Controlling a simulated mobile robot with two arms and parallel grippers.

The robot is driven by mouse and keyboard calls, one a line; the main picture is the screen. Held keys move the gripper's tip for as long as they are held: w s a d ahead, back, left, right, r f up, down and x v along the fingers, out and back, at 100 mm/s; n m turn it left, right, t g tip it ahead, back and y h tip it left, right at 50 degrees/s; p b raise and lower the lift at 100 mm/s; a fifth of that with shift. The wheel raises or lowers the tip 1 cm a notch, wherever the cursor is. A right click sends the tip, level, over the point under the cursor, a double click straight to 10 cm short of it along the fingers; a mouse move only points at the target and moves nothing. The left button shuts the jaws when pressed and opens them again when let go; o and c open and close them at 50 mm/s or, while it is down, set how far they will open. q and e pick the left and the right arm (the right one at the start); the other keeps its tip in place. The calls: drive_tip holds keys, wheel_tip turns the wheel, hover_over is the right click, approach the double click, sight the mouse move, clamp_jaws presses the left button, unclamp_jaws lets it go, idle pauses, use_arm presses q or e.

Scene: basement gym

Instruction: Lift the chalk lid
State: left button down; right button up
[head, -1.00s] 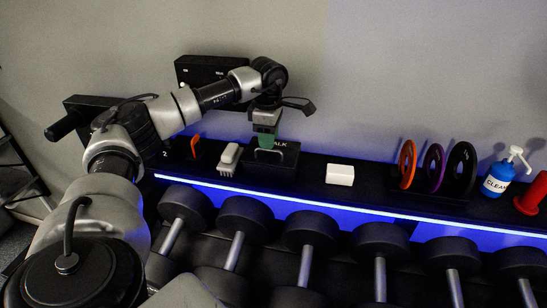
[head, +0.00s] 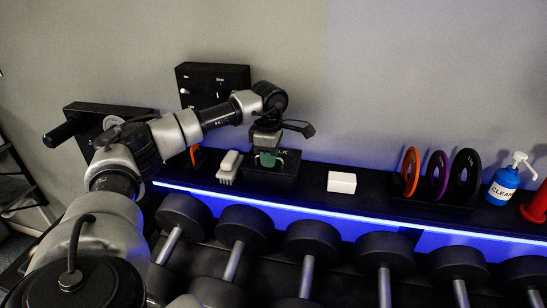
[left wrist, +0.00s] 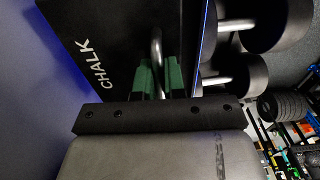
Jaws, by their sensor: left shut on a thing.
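The chalk box (head: 285,165) is a black box on the rack's top shelf, partly hidden behind my left gripper in the head view. Its black lid, lettered CHALK (left wrist: 92,62), fills the upper middle of the left wrist view. A metal handle (left wrist: 156,42) stands up from the lid. My left gripper (head: 267,159) points down at the lid. Its green fingertips, also in the left wrist view (left wrist: 160,78), are closed on the handle, one on each side. The lid looks seated on the box. My right gripper is not in view.
A grey-white brush (head: 229,166) stands just left of the box, and a white block (head: 342,182) lies to its right. Farther right are several upright discs (head: 438,173) and a blue CLEAN bottle (head: 502,186). Dumbbells (head: 312,241) line the rack below the blue-lit edge.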

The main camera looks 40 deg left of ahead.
use_arm(q)
drive_tip(key=shift+w+a+r+p, duration=0.2)
drive_tip(key=shift+w+r+p, duration=0.1)
drive_tip(key=shift+r+p, duration=0.4)
drive_tip(key=shift+w+a+r+p, duration=0.15)
drive_tip(key=shift+w+r+p, duration=0.25)
drive_tip(key=shift+r, duration=0.4)
drive_tip(key=shift+w+a+r+p, duration=0.3)
drive_tip(key=shift+w+r+p, duration=0.15)
drive_tip(key=shift+r+p, duration=0.3)
drive_tip(key=shift+w+a+r+p, duration=0.35)
drive_tip(key=shift+w+r+p, duration=0.1)
drive_tip(key=shift+w, duration=0.15)
drive_tip(key=shift+w+a+r+p, duration=0.3)
drive_tip(key=shift+w+r+p, duration=0.1)
drive_tip(key=shift+w, duration=0.2)
drive_tip(key=shift+w+a+r+p, duration=0.2)
drive_tip(key=shift+w+a+p, duration=0.15)
drive_tip(key=shift+w, duration=0.3)
drive_tip(key=shift+w+a+r+p, duration=0.25)
drive_tip(key=shift+w+a, duration=0.1)
drive_tip(key=shift+w, duration=0.25)
drive_tip(key=c, duration=1.2)
unclamp_jaws()
drive_tip(key=shift+c, duration=0.2)
drive_tip(key=shift+r, duration=0.1)
